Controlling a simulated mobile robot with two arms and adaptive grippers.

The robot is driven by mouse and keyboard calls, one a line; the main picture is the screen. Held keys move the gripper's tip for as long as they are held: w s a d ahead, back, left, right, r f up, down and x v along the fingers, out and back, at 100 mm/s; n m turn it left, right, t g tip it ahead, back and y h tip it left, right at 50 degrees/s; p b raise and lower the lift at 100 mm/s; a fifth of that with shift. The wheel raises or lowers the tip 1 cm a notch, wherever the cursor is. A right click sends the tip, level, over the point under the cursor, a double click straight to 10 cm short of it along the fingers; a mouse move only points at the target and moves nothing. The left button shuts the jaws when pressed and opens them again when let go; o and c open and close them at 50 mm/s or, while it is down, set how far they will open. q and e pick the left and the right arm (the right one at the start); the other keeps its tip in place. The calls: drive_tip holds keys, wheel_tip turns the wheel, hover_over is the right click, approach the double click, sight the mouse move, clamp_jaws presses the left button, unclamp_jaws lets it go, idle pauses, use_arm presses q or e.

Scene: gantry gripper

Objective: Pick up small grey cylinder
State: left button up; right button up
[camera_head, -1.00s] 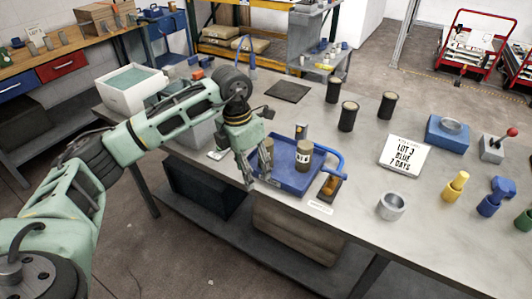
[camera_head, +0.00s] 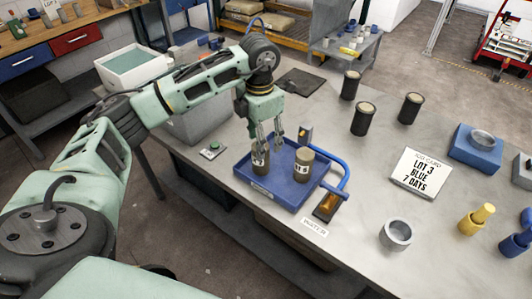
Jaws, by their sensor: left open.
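A blue tray (camera_head: 283,193) on the workbench holds two grey-brown cylinders with white labels. The smaller-looking cylinder (camera_head: 260,162) stands at the tray's left side, its top partly hidden by my fingers. The other cylinder (camera_head: 303,168) stands upright to its right. A light grey, hollow round cup (camera_head: 396,236) stands on the bench at the lower right, apart from the tray. My left gripper (camera_head: 269,143) is open and points down over the back left of the tray, its fingers close to the left cylinder. Whether they touch it I cannot tell. My right gripper is not in view.
A blue curved handle or tube (camera_head: 343,177) and a dark box with an orange top (camera_head: 327,207) edge the tray's right. Black cylinders (camera_head: 362,118) stand behind. A white card (camera_head: 421,172) and yellow piece (camera_head: 475,219) are at right.

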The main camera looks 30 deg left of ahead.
use_arm(q)
drive_tip(key=shift+s+f+p, duration=0.25)
drive_tip(key=shift+f+p, duration=0.05)
drive_tip(key=shift+f, duration=0.6)
wheel_tip(320, 180, down, 5)
drive_tip(key=shift+r+p, duration=0.2)
drive_tip(key=shift+p, duration=1.05)
drive_tip(key=shift+f, duration=0.3)
drive_tip(key=shift+a, duration=0.1)
clamp_jaws()
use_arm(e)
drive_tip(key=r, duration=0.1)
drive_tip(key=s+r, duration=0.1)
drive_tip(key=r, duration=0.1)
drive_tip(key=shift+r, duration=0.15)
